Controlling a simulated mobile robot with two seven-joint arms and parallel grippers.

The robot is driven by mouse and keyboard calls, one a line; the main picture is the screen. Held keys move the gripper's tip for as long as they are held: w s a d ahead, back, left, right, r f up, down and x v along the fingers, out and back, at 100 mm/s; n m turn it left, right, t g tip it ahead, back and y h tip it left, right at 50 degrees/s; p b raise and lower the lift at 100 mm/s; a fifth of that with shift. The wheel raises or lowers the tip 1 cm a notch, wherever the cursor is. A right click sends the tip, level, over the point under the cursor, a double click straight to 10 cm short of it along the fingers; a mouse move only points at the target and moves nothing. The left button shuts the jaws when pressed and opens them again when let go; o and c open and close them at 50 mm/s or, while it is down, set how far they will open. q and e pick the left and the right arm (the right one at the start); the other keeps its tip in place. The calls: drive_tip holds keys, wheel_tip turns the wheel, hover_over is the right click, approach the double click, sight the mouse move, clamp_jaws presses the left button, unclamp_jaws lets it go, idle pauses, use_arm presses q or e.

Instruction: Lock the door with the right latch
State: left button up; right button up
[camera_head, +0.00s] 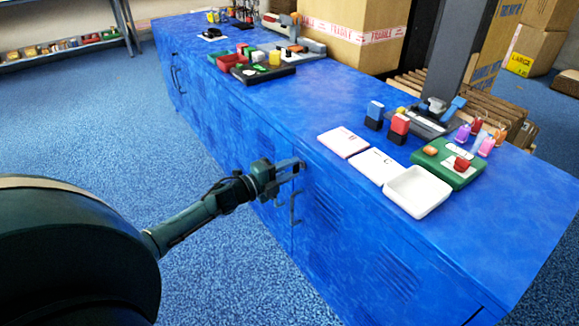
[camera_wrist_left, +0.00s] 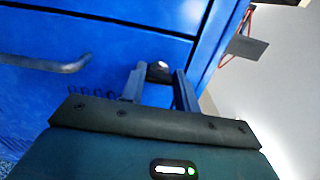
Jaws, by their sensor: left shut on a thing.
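The blue cabinet (camera_head: 340,230) runs along the room with closed-looking doors on its front. My left gripper (camera_head: 294,168) is at the top of the cabinet front, near the seam between two doors. In the left wrist view its two fingers (camera_wrist_left: 160,88) are on either side of a small dark and whitish latch knob (camera_wrist_left: 158,71), shut on it. The gripper hides the latch in the head view. A bar handle (camera_head: 295,207) is on the door just below the gripper; a grey handle also shows in the left wrist view (camera_wrist_left: 45,64). My right gripper is not in view.
On the cabinet top are a white tray (camera_head: 418,192), a green box (camera_head: 448,163), stamps (camera_head: 399,127) and cards (camera_head: 343,142). A large carton (camera_head: 350,40) stands behind. The blue carpet (camera_head: 225,270) before the doors is clear.

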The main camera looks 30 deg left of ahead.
use_arm(q)
drive_tip(key=shift+n, duration=0.3)
drive_tip(key=o, duration=1)
drive_tip(key=shift+s, duration=0.1)
drive_tip(key=shift+p+v, duration=1.25)
drive_tip(key=shift+v, duration=5.25)
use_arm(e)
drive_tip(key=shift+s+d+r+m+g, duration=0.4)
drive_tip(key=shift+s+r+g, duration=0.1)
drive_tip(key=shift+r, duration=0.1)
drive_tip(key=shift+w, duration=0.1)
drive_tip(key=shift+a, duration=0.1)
